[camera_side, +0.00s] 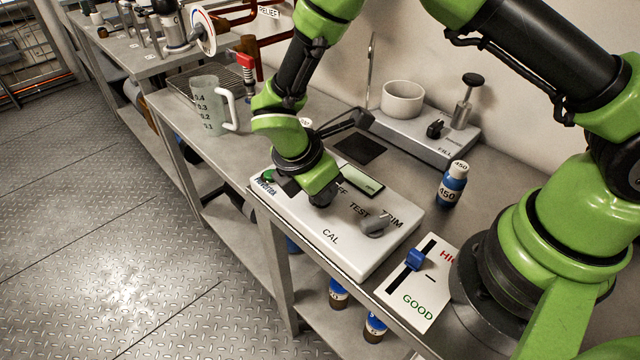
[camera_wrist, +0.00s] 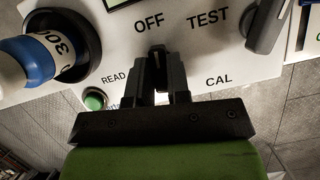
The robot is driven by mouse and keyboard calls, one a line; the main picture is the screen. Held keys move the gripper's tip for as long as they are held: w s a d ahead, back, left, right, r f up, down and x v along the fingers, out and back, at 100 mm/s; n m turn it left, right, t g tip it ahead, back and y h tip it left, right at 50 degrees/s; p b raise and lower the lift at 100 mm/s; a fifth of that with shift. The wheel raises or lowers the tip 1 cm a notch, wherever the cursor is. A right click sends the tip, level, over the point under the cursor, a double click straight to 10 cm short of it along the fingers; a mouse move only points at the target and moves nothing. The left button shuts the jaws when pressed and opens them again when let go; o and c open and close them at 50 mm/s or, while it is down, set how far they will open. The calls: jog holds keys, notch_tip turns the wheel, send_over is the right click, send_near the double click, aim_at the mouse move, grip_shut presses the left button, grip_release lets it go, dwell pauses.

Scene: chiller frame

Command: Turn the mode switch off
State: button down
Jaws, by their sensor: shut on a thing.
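The white instrument panel (camera_side: 290,215) lies on the bench in the side view; its bare face also shows in the wrist view (camera_wrist: 120,45). The labels OFF, TEST, CAL and READ ring the spot where my gripper (camera_wrist: 160,72) points down. In the side view my gripper (camera_side: 322,198) is low over the panel, left of the TEST label. It is shut on the dark mode switch, which the fingers almost fully hide.
The grey TRIM knob (camera_side: 375,222) is right of my gripper. A green button (camera_wrist: 95,99) and a bottle (camera_wrist: 42,60) in a dark round holder are close by. A blue slider (camera_side: 415,259) and a blue bottle (camera_side: 452,184) stand farther right. A jug (camera_side: 207,103) is at left.

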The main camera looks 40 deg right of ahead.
jog(key=shift+n+t, duration=0.3)
jog(key=shift+n, duration=0.3)
jog(key=c, duration=1.1)
grip_release()
jog(key=v, duration=1)
jog(key=shift+a, duration=0.1)
